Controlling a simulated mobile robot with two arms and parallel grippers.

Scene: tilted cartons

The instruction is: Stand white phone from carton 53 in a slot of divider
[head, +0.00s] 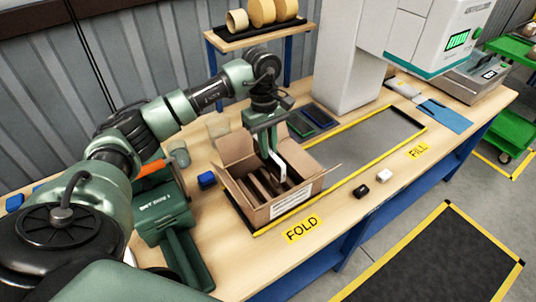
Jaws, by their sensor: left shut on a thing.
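My left gripper (268,148) comes down from above over an open brown carton (239,199) and is shut on the white phone (281,168). The phone hangs upright, its lower end inside the carton opening. Brown upright strips (262,187), which look like a divider, stand in the carton with dark gaps between them. I cannot tell whether the phone's lower end is in a gap or above it. The carton's front label (292,201) is too small to read.
A black block (361,191) and a white block (383,175) lie to the right. The grey area (375,135) in the yellow frame is mostly clear.

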